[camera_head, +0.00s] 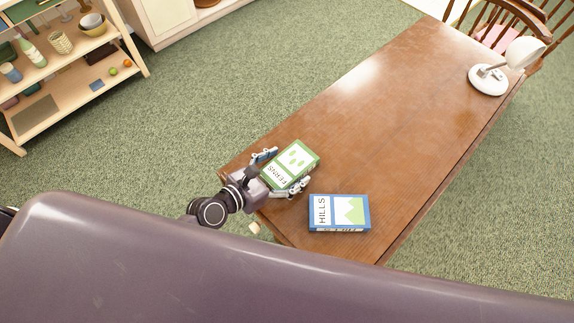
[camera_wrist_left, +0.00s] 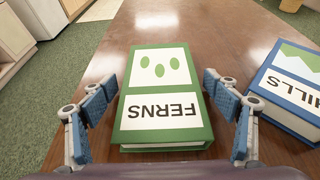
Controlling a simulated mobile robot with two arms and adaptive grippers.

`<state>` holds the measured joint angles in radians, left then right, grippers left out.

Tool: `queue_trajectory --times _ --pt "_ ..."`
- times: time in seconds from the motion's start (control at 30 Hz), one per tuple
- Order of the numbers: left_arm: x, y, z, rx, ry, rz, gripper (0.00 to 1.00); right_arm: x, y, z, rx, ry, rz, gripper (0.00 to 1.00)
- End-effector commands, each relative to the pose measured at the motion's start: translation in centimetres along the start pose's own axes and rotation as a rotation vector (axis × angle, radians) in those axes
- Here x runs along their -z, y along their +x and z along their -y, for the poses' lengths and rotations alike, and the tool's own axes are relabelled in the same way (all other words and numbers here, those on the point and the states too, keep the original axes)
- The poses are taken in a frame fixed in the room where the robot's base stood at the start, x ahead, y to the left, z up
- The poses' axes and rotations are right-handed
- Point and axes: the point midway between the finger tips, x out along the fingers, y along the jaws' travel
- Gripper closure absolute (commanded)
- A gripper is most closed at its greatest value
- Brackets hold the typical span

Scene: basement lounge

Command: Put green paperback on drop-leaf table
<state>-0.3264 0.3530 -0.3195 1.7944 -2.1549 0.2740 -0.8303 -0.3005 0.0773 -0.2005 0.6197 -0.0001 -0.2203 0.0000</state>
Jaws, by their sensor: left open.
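The green paperback (camera_head: 291,164), with FERNS on its cover, lies flat on the near end of the brown wooden drop-leaf table (camera_head: 390,120). My left gripper (camera_head: 284,173) is open, with one finger on each side of the book. In the left wrist view the green paperback (camera_wrist_left: 160,95) sits between the two blue-padded fingers (camera_wrist_left: 165,105), with a gap visible on each side. The tabletop (camera_wrist_left: 215,25) shows around it. My right gripper is not in view.
A blue HILLS book (camera_head: 340,212) lies on the table just right of the green one; it also shows in the left wrist view (camera_wrist_left: 290,90). A white lamp (camera_head: 490,78) and wooden chairs (camera_head: 515,20) are at the far end. The table's middle is clear. A shelf (camera_head: 75,60) stands left.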

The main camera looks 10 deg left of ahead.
Motion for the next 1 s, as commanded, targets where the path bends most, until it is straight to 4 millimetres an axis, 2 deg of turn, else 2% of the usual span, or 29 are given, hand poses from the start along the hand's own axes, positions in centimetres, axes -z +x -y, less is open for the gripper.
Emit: queue_trajectory --times 0.17,0.23,0.7,1.0 --pt "-0.4 -0.3 0.0 0.0 0.001 0.0 0.19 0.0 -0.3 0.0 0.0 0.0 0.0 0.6" --pt "-0.2 -1.0 0.0 0.0 0.0 -0.001 0.19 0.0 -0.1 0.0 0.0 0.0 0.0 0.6" --pt "0.0 -9.4 0.1 0.002 0.001 -0.003 0.19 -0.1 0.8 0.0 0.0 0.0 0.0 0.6" --pt "-0.2 -11.9 0.0 0.001 0.0 -0.001 0.19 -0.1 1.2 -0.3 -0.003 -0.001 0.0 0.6"
